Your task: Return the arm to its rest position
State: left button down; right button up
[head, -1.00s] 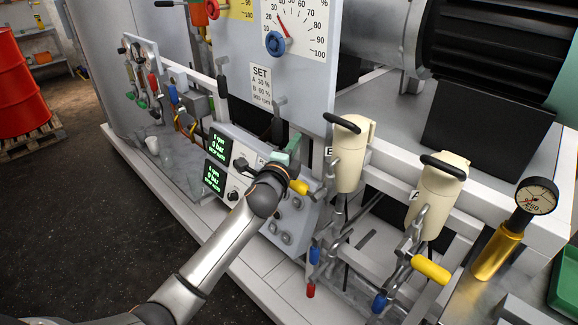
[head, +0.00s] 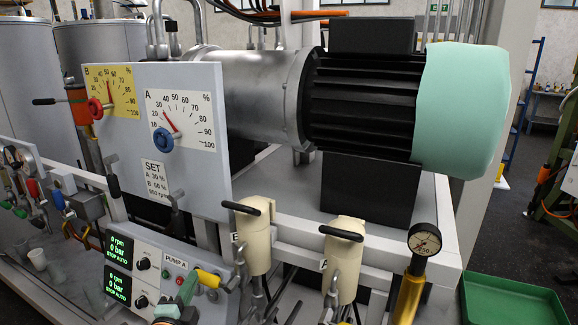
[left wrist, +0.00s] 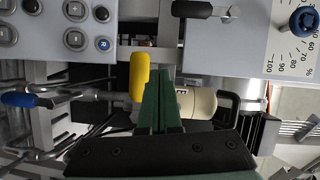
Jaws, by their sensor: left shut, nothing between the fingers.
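My left gripper (head: 188,284) shows at the bottom of the head view, in front of the pump control panel (head: 150,262) and just left of a yellow valve handle (head: 208,278). Its dark green fingers also show in the left wrist view (left wrist: 158,76), pressed together with nothing between them. In that view the yellow handle (left wrist: 138,75) lies just left of the fingertips. I cannot tell whether they touch. Most of my left arm is below the head view. My right gripper is not in view.
Two cream cylinders with black handles (head: 254,240) (head: 343,262) stand right of the panel. A dial plate (head: 183,120) rises above it. A pressure gauge (head: 424,239) and a green tray (head: 512,305) are at the lower right. A large motor (head: 400,100) fills the back.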

pick_arm(q)
jog(key=s+d+f+n+g+h+p, duration=0.1)
jog(key=s+d+f+n+g, duration=0.1)
jog(key=s+f+n, duration=0.2)
jog(key=s+d+f+n+g+h+p, duration=0.1)
jog(key=s+d+f+n+g, duration=0.2)
jog(key=s+f, duration=0.8)
jog(key=s+d+f+n+g+h+p, duration=0.1)
jog(key=s+d+f+n+g, duration=0.1)
jog(key=s+f+n, duration=0.4)
jog(key=s+f, duration=0.1)
jog(key=s, duration=0.4)
jog(key=shift+s+d+f+n+g, duration=0.35)
jog(key=shift+d+f+n+g, duration=0.05)
